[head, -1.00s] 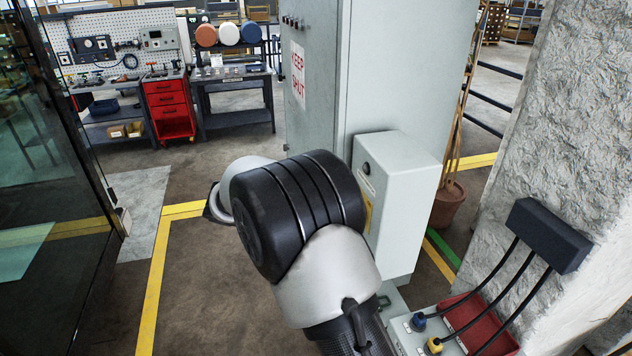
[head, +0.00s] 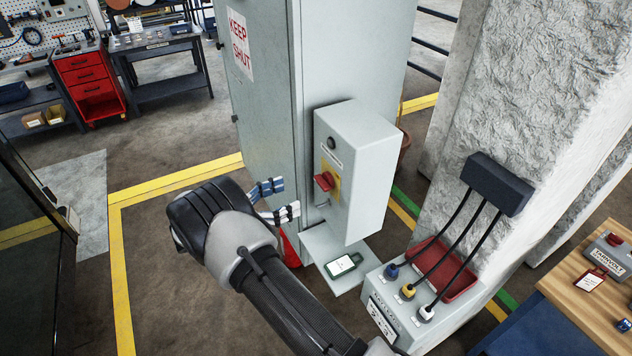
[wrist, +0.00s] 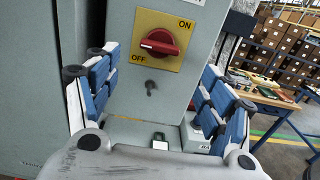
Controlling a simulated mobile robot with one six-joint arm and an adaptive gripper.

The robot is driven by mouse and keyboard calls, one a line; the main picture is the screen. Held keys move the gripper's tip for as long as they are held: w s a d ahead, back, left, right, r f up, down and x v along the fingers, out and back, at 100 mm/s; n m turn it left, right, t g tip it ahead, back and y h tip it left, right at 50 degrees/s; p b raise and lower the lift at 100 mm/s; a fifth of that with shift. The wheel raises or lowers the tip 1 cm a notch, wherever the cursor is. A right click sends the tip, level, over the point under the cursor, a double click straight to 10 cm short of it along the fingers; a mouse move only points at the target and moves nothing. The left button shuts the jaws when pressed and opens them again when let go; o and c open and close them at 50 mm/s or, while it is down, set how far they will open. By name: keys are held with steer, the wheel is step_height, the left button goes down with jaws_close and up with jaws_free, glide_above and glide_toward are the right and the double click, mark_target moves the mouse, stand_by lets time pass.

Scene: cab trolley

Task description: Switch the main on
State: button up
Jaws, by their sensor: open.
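The main switch is a red rotary handle (head: 325,180) on a yellow plate, on the front of a grey switch box (head: 363,165). In the wrist view the handle (wrist: 160,42) lies roughly level, its white mark on the left. The yellow plate (wrist: 178,62) reads ON at upper right and OFF at lower left; the mark is on the OFF side. My gripper (head: 277,200) is open and empty, in front of and apart from the switch. In the wrist view its blue-padded fingers (wrist: 155,88) stand either side of and below the handle.
A tall grey cabinet (head: 265,110) marked KEEP SHUT stands behind the box. Below is a small shelf (head: 318,243) with a dark green-edged tag or lock (head: 343,264). A socket box (head: 395,318) with plugged cables is at right. Floor at left is open.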

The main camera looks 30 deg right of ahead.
mark_target(319, 184)
steer(key=d+p, duration=0.1)
steer(key=d, duration=0.9)
steer(key=shift+w+p, duration=0.15)
steer(key=shift+p, duration=0.2)
steer(key=c, duration=1.1)
steer(key=shift+o, duration=0.2)
